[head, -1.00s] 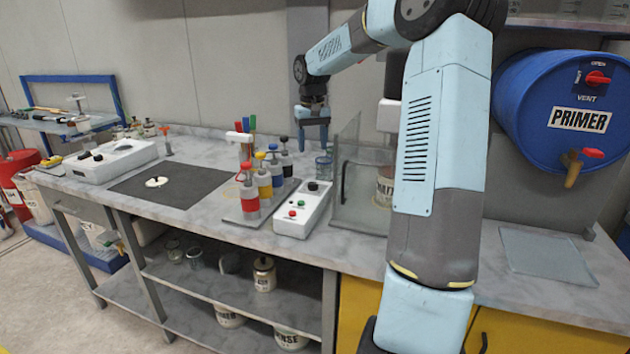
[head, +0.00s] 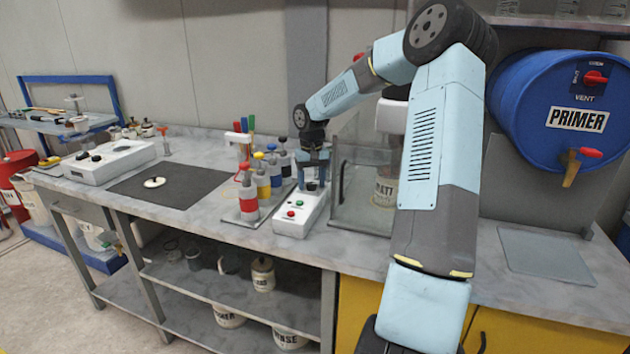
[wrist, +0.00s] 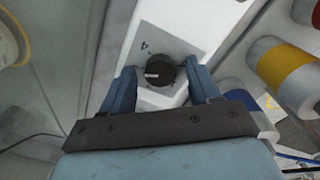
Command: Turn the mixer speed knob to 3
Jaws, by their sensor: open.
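The mixer speed knob (wrist: 160,70) is a round black knob with a light pointer mark, set on a grey dial plate (wrist: 175,48) on a white control box (head: 297,217). In the wrist view, my gripper (wrist: 163,82) is open, with one blue finger on each side of the knob. I cannot tell whether the fingers touch it. In the head view, my gripper (head: 313,176) hides the knob at the box's far end. A green and a red button sit nearer.
Paint bottles (head: 249,200) stand on a tray just left of the box. A clear-walled enclosure (head: 350,200) with a can inside stands close on the right. A dark mat (head: 180,190) lies farther left. A blue primer drum (head: 550,105) is at the right.

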